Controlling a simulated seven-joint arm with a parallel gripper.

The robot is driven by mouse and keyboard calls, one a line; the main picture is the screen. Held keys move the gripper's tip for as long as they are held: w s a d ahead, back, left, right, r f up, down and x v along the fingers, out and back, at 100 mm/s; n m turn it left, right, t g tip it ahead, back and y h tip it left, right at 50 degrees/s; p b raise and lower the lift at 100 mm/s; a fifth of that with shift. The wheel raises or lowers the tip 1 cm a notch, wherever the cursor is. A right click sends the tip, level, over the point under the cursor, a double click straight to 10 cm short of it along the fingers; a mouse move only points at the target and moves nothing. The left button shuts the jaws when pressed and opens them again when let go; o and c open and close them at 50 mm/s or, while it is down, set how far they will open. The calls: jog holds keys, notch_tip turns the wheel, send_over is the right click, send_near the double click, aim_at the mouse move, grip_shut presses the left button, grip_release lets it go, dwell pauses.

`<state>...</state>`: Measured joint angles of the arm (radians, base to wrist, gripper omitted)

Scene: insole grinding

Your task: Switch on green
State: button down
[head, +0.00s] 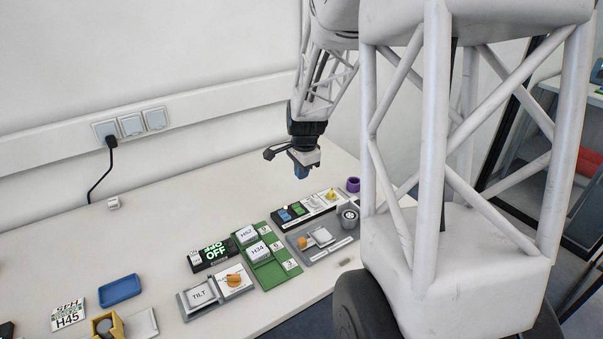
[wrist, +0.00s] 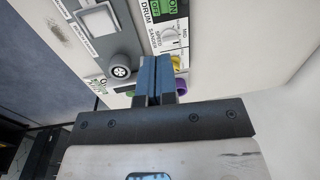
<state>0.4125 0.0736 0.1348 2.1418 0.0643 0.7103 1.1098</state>
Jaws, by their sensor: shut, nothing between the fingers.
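In the head view a black switch panel (head: 281,225) carries a blue rocker (head: 285,215) and a green rocker (head: 298,208) side by side. My gripper (head: 301,173) hangs above the far side of this panel, clear of it, its blue fingertips pointing down. In the wrist view the blue fingers (wrist: 153,80) are pressed together and empty. They cover part of the panel. Green ON/OFF labels (wrist: 173,6) marked DRUM show at the top there. A small green patch (wrist: 131,93) shows left of the fingertips; I cannot tell if it is the rocker.
A yellow knob (head: 331,195) sits right of the rockers, with a purple cup (head: 353,184) beyond. A grey fixture with a round knob (head: 348,217) stands in front. A green tray with labelled blocks (head: 270,261), an OFF display (head: 211,253) and a TILT unit (head: 204,293) lie left.

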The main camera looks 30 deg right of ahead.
aim_at(295, 205)
jog(key=shift+w, duration=0.1)
jog(key=shift+w+r+t, duration=0.1)
jog(key=shift+w+t, duration=0.4)
dwell(0.4)
jog(key=shift+w+f, duration=0.4)
jog(key=shift+f, duration=1.9)
jog(key=shift+w+f, duration=0.4)
jog(key=shift+f, duration=1.9)
jog(key=shift+w+f, duration=0.4)
jog(key=shift+f, duration=1.9)
